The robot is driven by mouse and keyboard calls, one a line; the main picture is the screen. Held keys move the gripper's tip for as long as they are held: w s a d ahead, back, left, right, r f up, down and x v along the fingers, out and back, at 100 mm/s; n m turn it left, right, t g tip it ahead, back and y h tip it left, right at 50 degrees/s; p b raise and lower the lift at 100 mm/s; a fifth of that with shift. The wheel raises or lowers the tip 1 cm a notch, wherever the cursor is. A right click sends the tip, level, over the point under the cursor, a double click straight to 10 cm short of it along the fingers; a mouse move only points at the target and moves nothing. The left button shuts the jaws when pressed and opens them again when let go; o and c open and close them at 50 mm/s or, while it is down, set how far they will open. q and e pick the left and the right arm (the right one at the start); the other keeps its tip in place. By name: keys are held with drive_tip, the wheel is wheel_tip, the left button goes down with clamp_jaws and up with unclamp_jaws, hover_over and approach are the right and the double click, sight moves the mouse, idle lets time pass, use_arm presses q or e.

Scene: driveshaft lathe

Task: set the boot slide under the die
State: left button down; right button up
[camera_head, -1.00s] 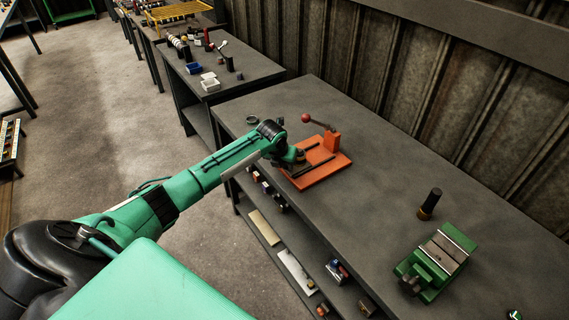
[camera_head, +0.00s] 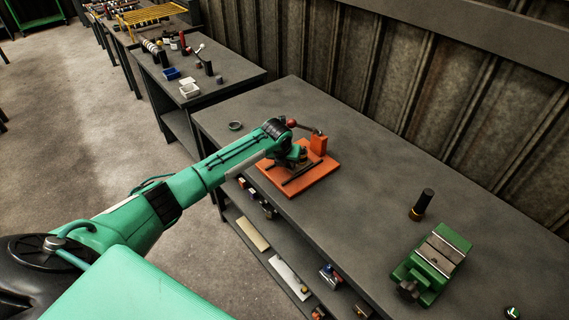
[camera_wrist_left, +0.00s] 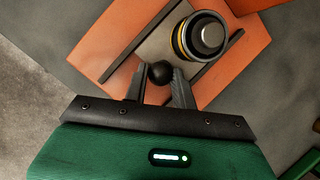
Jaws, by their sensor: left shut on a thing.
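The orange press (camera_head: 318,145) stands on its orange base plate (camera_head: 318,180), with a lever ending in a dark red ball (camera_head: 292,123). In the left wrist view, a grey-brown slide plate (camera_wrist_left: 153,47) lies between two dark rails on the orange base. A round part with a silver top and black and yellow rings (camera_wrist_left: 206,36) stands on the slide. My left gripper (camera_wrist_left: 160,82) is shut on the slide's black ball knob (camera_wrist_left: 160,71). In the head view my left gripper (camera_head: 292,157) is over the base and hides much of the slide. I cannot make out the die. My right gripper is out of view.
A green vise (camera_head: 435,262) and a dark cylinder (camera_head: 422,205) stand to the right on the bench (camera_head: 370,180). A small dark ring (camera_head: 235,126) lies left of the press. Small parts sit on the lower shelf.

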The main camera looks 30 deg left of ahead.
use_arm(q)
drive_tip(key=c, duration=1.4)
unclamp_jaws()
drive_tip(key=shift+w+r, duration=0.15)
drive_tip(key=shift+o, duration=1.3)
drive_tip(key=shift+w+d, duration=0.1)
drive_tip(key=b+v, duration=0.2)
drive_tip(key=v, duration=1.1)
drive_tip(key=shift+r+b, duration=0.2)
drive_tip(key=shift+b, duration=0.15)
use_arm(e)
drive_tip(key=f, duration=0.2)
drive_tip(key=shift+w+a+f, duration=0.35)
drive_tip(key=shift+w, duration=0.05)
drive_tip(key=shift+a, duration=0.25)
